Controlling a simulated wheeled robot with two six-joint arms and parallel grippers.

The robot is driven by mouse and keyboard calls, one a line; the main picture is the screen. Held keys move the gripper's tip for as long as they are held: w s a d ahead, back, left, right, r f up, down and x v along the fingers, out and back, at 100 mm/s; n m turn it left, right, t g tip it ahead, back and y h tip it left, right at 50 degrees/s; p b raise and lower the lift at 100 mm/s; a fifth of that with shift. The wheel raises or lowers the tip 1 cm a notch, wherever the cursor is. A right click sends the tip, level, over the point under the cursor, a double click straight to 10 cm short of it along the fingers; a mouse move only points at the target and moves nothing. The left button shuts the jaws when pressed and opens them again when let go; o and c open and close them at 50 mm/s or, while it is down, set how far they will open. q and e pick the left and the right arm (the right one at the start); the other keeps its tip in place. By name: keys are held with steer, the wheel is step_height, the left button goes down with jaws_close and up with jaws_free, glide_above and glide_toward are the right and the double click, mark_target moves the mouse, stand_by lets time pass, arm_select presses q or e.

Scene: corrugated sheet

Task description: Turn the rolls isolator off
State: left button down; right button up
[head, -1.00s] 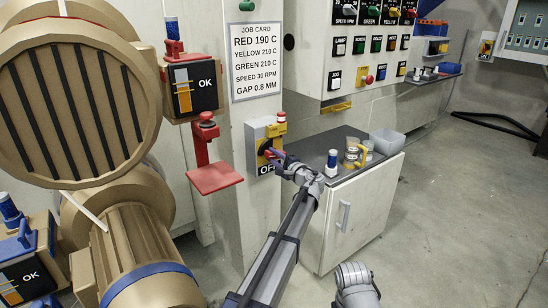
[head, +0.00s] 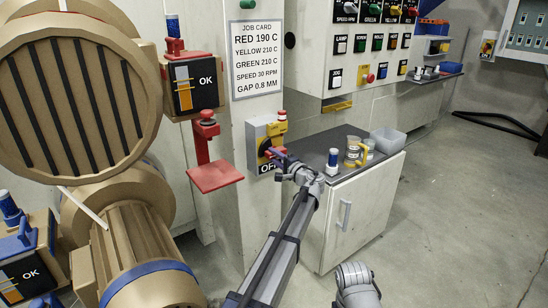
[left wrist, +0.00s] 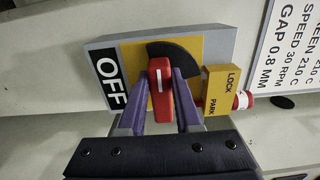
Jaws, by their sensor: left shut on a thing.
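The rolls isolator is a grey box (head: 253,130) with a yellow plate on the column below the job card. In the left wrist view its yellow plate (left wrist: 217,48) carries a black sector and the red handle (left wrist: 160,90) with a white line. The OFF label (left wrist: 109,79) is at the plate's left side there, and also shows in the head view (head: 266,168). My left gripper (left wrist: 161,88) is shut on the red handle, one purple finger on each side. In the head view the gripper (head: 279,157) partly hides the handle.
A yellow LOCK PARK block (left wrist: 219,90) with a red-and-white piece (left wrist: 243,100) sits beside the handle. A red shelf (head: 215,176) juts out left of the isolator. A cabinet (head: 350,205) with small containers stands at right. Open floor lies further right.

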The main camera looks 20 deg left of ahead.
arm_select(q)
steer(key=c, duration=0.6)
jaws_free()
steer(key=shift+d, duration=0.1)
steer(key=v, duration=0.7)
steer(key=shift+s+d, duration=0.25)
